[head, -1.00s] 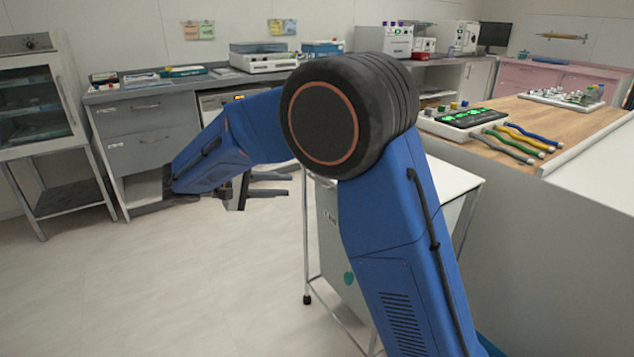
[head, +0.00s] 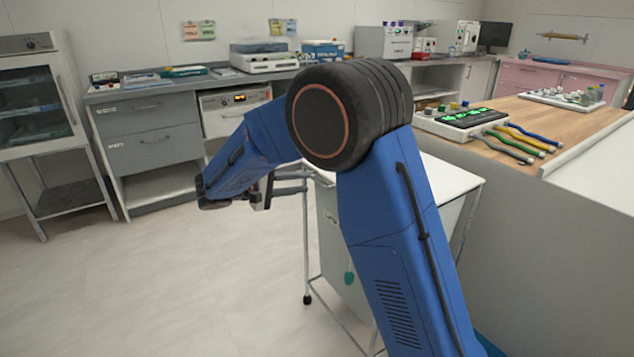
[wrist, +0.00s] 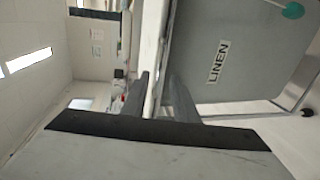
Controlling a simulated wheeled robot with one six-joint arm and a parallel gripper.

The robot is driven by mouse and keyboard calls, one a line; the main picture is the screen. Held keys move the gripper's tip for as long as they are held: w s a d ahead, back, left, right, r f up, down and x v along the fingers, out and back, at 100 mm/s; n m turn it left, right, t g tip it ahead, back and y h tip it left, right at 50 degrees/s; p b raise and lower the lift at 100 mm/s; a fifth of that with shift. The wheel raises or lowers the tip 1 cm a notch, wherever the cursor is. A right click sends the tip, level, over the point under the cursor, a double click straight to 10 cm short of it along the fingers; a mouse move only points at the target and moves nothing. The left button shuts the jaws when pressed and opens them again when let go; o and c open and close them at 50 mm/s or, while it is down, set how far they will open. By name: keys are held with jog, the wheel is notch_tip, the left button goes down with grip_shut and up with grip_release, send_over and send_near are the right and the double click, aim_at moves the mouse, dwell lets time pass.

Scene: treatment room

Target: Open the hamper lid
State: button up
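The hamper is a grey bin in a wheeled metal frame, with a flat white lid (head: 452,181) that lies level and closed on top. Its grey front (wrist: 232,55) bears a LINEN label and a round green tag in the wrist view. My gripper (head: 304,183) is at the left edge of the lid, partly hidden by my arm in the head view. In the wrist view its two dark fingers (wrist: 162,98) are apart, one on each side of the lid's pale edge (wrist: 155,50). I cannot tell whether either finger touches it.
A wooden-topped counter (head: 560,115) with colored cables stands close right of the hamper. Grey drawers (head: 150,130) line the back wall, and a glass-fronted cabinet (head: 38,105) stands at left. The floor (head: 170,280) left of the hamper is clear.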

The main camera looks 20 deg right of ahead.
aim_at(316, 181)
jog(key=x, duration=0.6)
jog(key=shift+d, duration=0.2)
jog(key=shift+c, duration=0.4)
grip_shut()
